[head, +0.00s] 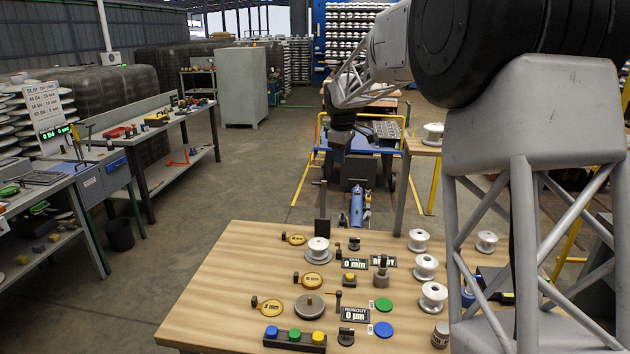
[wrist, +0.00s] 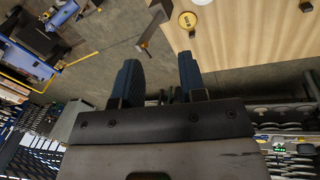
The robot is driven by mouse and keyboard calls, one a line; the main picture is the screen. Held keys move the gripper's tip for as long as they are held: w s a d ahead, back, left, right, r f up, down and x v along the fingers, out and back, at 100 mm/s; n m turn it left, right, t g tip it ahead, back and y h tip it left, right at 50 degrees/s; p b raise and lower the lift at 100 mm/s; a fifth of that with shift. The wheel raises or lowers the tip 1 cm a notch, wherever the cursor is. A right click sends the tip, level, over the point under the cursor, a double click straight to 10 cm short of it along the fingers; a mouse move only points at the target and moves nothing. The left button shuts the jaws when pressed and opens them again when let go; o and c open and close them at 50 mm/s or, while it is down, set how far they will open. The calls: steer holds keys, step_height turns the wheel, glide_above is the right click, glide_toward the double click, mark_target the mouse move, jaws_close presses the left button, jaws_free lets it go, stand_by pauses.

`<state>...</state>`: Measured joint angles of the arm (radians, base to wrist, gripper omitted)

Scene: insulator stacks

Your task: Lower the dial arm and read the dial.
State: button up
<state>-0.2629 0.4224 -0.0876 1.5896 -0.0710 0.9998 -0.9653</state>
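The dial display (head: 355,264) on the wooden bench reads "DIAL 0 mm". Small dark posts (head: 338,252) stand beside it; I cannot tell for sure which part is the dial arm. A white insulator (head: 318,246) sits on a grey round base just left of them. A tall dark plate (head: 320,229) stands at the bench's far edge. In the wrist view, my gripper (wrist: 158,62) has its two blue fingers apart with nothing between them. It is away from the bench parts, out past the bench's far edge. A dark post (wrist: 154,22) shows ahead of the fingers.
The wooden bench (head: 225,290) also holds several white spools (head: 425,267), yellow tags (head: 312,282), a "RUNOUT 0 µm" display (head: 355,315), a button box (head: 294,339) and green and blue discs. My arm covers its right side. The bench's left part is bare.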

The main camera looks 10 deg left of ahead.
mark_target(315, 184)
steer(key=w+a+f+n, duration=0.3)
steer(key=w+a+f, duration=0.5)
steer(key=w+a, duration=0.2)
steer(key=shift+w+n, duration=0.3)
steer(key=shift+w, duration=0.35)
steer(key=shift+f, duration=0.15)
steer(key=shift+x, duration=3.75)
jaws_close()
